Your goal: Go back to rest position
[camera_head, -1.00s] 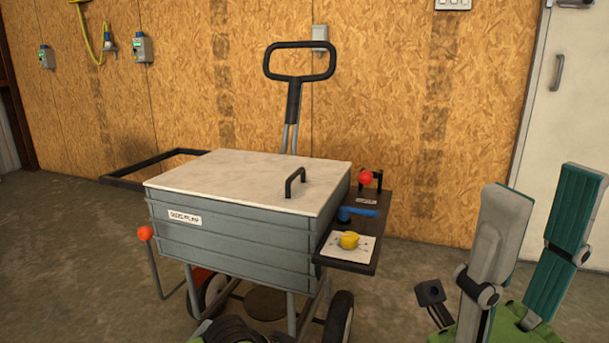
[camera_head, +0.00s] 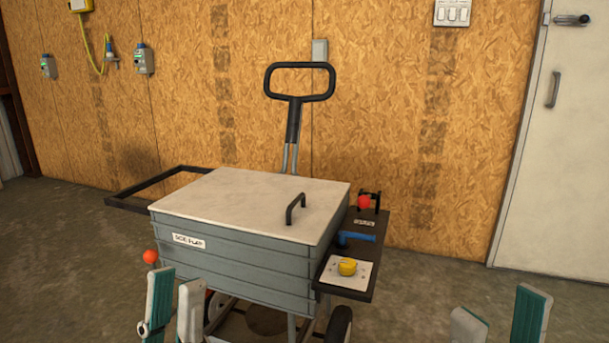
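My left gripper (camera_head: 174,308) shows at the bottom left, in front of the cart. Its two grey and teal fingers stand apart with nothing visible between them. My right gripper (camera_head: 498,322) shows at the bottom right, over the floor to the right of the cart. Its two fingers are also apart and empty. The lower parts of both grippers are cut off by the bottom edge of the view.
A grey cart (camera_head: 235,262) with a closed pale lid (camera_head: 255,204) stands in the middle. Its side shelf (camera_head: 345,285) carries a yellow knob (camera_head: 347,267), a blue lever (camera_head: 355,237) and a red ball (camera_head: 364,202). A white door (camera_head: 555,170) is at the right. Floor between cart and door is clear.

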